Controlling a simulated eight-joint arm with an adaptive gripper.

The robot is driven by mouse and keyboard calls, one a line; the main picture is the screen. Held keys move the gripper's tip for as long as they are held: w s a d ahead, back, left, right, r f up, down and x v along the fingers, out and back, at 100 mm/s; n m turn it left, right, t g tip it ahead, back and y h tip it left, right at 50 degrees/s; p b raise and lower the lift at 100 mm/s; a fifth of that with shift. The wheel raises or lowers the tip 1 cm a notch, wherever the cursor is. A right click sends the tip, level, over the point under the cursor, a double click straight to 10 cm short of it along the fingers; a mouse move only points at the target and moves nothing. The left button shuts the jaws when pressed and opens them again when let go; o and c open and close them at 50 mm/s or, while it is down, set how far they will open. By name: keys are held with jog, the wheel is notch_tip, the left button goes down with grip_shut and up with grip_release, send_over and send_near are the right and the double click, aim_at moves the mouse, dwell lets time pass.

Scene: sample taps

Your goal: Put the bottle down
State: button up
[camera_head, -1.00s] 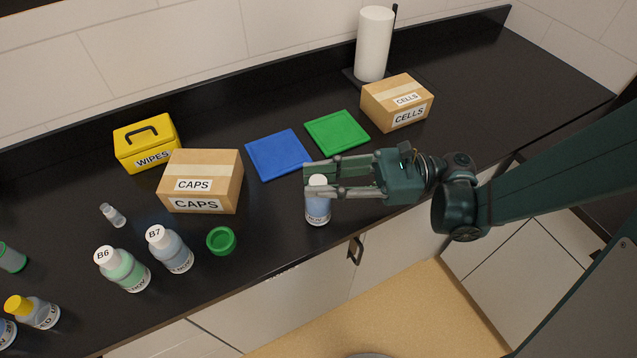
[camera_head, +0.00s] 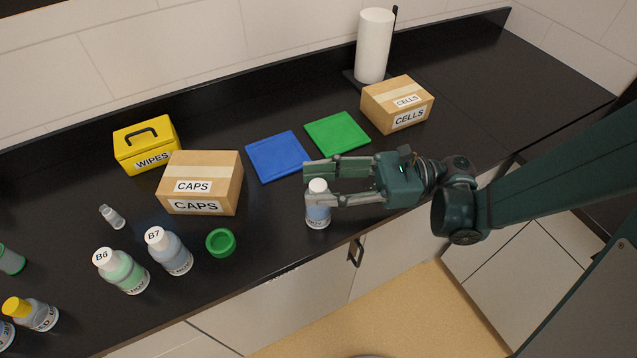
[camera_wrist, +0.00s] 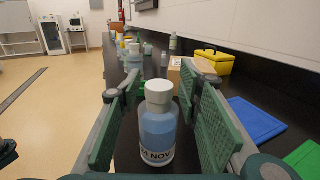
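The bottle (camera_head: 318,215), with a white cap, pale blue contents and a label, stands upright on the black counter near its front edge. In the wrist view the bottle (camera_wrist: 159,133) is between the two green finger pads, with a visible gap on each side. My gripper (camera_head: 312,184) is open around the bottle, with one finger on the far side and one on the near side. The near finger hides part of the bottle in the head view.
A blue mat (camera_head: 278,157) and a green mat (camera_head: 338,134) lie behind the bottle. A green round container (camera_head: 220,242), bottle B7 (camera_head: 172,253), bottle B6 (camera_head: 124,272) and the CAPS box (camera_head: 202,184) are to the left. The CELLS box (camera_head: 397,105) is at the back right.

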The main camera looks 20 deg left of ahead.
jog(key=shift+r, duration=0.15)
jog(key=p+v, duration=0.1)
jog(key=v, duration=0.6)
jog(key=shift+d+p, duration=0.25)
jog(key=shift+p, duration=0.05)
jog(key=shift+w, duration=0.1)
jog(key=shift+w+a, duration=0.1)
dwell(0.9)
